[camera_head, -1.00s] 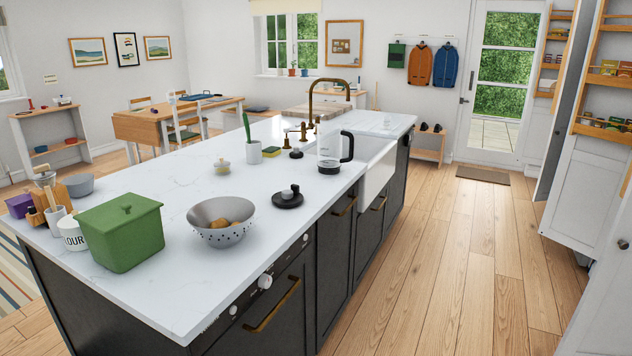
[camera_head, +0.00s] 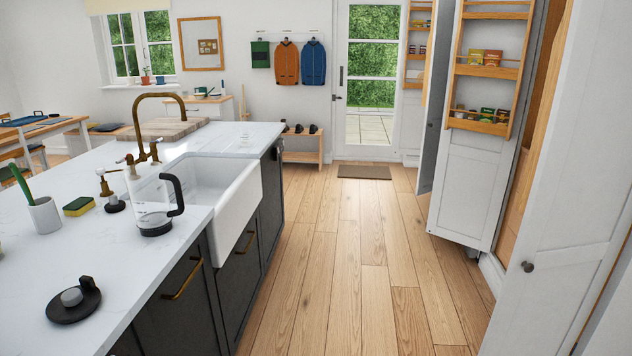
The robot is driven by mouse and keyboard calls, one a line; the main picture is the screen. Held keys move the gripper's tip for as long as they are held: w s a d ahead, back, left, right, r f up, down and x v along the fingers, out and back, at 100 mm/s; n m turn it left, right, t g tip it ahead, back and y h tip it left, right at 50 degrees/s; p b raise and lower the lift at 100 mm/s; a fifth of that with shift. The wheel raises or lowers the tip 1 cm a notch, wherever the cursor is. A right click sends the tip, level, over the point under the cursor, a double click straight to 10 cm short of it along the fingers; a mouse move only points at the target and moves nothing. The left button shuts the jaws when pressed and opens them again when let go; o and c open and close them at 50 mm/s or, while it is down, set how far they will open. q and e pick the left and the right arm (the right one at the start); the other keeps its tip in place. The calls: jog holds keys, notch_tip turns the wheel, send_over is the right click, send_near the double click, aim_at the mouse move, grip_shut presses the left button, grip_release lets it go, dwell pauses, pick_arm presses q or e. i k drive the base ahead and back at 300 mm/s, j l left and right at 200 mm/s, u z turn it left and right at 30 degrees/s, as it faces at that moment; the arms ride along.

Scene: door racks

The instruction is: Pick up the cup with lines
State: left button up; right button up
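I cannot make out a cup with lines in this view. A plain white cup-like holder (camera_head: 45,214) with a green-handled tool in it stands at the left on the island; no lines show on it. A clear kettle (camera_head: 154,205) with a black handle and base stands near the island edge, by the sink. Neither of my grippers is in view.
The white island counter (camera_head: 120,262) fills the left, with a white sink (camera_head: 230,205), brass tap (camera_head: 148,120) and round black base (camera_head: 74,300). Open cabinet doors with racks (camera_head: 484,75) stand at the right. The wooden floor (camera_head: 335,260) between is clear.

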aim_at(245, 133)
jog(key=i+u, duration=0.2)
jog(key=i, duration=0.25)
jog(key=i+l+u, duration=0.25)
jog(key=i, duration=0.25)
jog(key=i+l+u, duration=0.2)
jog(key=i, duration=0.25)
jog(key=i+l+u, duration=0.35)
jog(key=u, duration=0.15)
jog(key=i+l+u, duration=0.7)
jog(key=l+u, duration=0.25)
jog(key=l, duration=0.2)
